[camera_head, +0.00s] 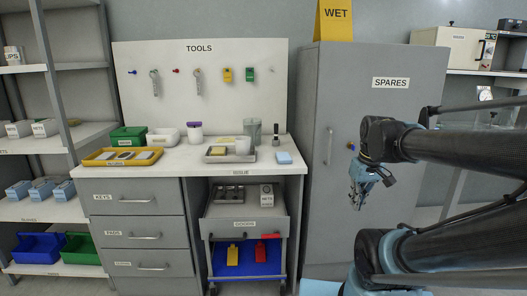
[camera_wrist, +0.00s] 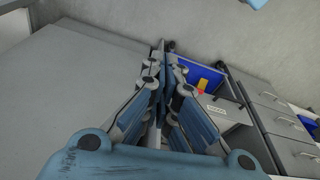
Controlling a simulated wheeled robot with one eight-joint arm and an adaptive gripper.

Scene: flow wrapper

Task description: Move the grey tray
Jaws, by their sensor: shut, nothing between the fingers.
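A shallow grey tray (camera_head: 222,161) lies on the white worktop, right of its middle. A white cup (camera_head: 243,146) and a small yellowish item stand in or over it; a translucent grey jug (camera_head: 253,131) is at its back right. My gripper (camera_head: 356,201) is shut and empty in front of the grey cabinet, right of the worktop and lower than the tray. In the wrist view, my closed fingers (camera_wrist: 163,60) point toward the cabinet and trolley area. I cannot make out the worktop tray there.
The grey SPARES cabinet (camera_head: 385,115) stands right of the bench. A grey trolley (camera_head: 222,228) with a blue lower bin (camera_head: 245,262) stands beneath.

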